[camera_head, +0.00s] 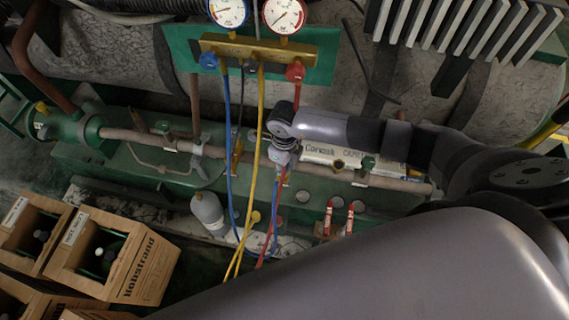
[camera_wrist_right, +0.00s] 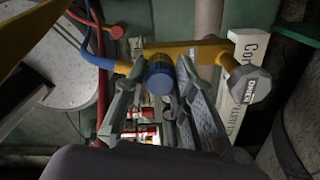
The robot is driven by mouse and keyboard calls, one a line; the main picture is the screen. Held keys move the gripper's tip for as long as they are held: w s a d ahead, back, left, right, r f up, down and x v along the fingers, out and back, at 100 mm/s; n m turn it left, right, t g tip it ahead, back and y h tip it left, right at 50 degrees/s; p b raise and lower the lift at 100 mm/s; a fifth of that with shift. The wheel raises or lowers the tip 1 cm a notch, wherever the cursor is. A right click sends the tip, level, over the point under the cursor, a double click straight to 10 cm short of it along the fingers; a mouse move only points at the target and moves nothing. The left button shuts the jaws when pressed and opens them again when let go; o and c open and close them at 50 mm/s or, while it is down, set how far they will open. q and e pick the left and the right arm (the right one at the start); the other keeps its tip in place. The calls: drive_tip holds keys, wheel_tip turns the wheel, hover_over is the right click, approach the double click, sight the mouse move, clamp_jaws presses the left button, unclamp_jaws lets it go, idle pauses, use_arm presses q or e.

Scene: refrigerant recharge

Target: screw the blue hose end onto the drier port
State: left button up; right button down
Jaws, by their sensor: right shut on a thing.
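My right gripper (camera_head: 284,160) points down in the head view, in front of the green frame below the gauges. In the right wrist view its two fingers (camera_wrist_right: 158,92) are closed on the blue hose end (camera_wrist_right: 159,79), whose round blue face is toward the camera. The blue hose (camera_wrist_right: 98,57) leaves it to the left; in the head view the blue hose (camera_head: 229,150) hangs from the manifold and loops up toward the gripper. A brass fitting (camera_wrist_right: 208,51) lies right behind the hose end. I cannot tell whether they touch or which part is the drier port. My left gripper is not in view.
The brass gauge manifold (camera_head: 262,49) with two gauges is above. Yellow (camera_head: 259,150) and red hoses hang close beside the gripper. A copper pipe (camera_head: 390,183) crosses behind.

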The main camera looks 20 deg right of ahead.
drive_tip(key=shift+s, duration=0.1)
drive_tip(key=shift+m, duration=0.4)
drive_tip(key=shift+m+p, duration=0.5)
drive_tip(key=shift+m, duration=0.6)
drive_tip(key=c, duration=1.8)
unclamp_jaws()
drive_tip(key=shift+m, duration=0.3)
drive_tip(key=o, duration=0.6)
drive_tip(key=shift+c, duration=0.2)
drive_tip(key=shift+r+p, duration=1.85)
drive_tip(key=shift+r, duration=0.4)
